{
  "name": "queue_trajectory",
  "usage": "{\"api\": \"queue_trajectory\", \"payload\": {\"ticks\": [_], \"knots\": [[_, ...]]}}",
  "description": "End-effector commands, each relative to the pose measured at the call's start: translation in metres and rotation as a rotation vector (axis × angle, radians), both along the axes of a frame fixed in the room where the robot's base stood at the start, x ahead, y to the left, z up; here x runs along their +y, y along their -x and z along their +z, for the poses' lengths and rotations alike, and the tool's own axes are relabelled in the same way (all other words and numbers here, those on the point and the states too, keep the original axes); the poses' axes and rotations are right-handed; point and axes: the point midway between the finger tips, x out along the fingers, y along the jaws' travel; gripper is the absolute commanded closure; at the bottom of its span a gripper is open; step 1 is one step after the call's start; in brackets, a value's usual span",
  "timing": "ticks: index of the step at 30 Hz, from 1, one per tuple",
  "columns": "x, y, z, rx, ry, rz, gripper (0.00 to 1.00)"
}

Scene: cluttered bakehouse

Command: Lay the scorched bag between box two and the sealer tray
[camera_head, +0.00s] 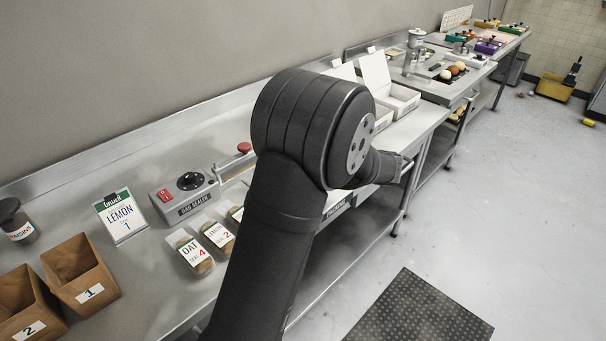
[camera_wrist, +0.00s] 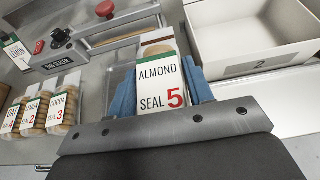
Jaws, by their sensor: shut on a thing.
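My gripper (camera_wrist: 162,92) has blue fingers shut on a clear bag (camera_wrist: 160,98) labelled ALMOND SEAL 5. A brown band shows at the bag's top; I cannot tell whether it is a scorch. The bag sealer (camera_wrist: 60,52) is at the upper left, with a red knob and a long bar. A greyish see-through edge (camera_wrist: 120,76) left of the bag may be the sealer tray. In the head view my arm hides the gripper and the bag.
The head view shows the sealer (camera_head: 185,197), a lemon sign (camera_head: 120,216), brown boxes (camera_head: 83,277) marked 1 and 2 (camera_head: 28,305), and white cartons (camera_head: 398,98) behind my arm.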

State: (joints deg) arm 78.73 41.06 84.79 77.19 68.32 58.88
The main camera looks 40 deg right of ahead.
Motion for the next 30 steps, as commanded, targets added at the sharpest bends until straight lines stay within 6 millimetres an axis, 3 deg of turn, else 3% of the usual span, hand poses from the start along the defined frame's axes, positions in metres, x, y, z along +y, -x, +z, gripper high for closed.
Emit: {"api": "queue_trajectory", "payload": {"ticks": [3, 9, 14, 21, 30], "knots": [[0.003, -0.029, -0.017, 0.001, -0.002, 0.003, 0.82], [0.004, -0.057, -0.034, 0.000, 0.000, 0.001, 0.82], [0.004, -0.061, -0.040, 0.000, -0.001, -0.003, 0.82], [0.004, -0.060, -0.073, 0.000, -0.003, -0.002, 0.82], [0.004, -0.060, -0.076, 0.000, 0.001, -0.002, 0.82]]}}
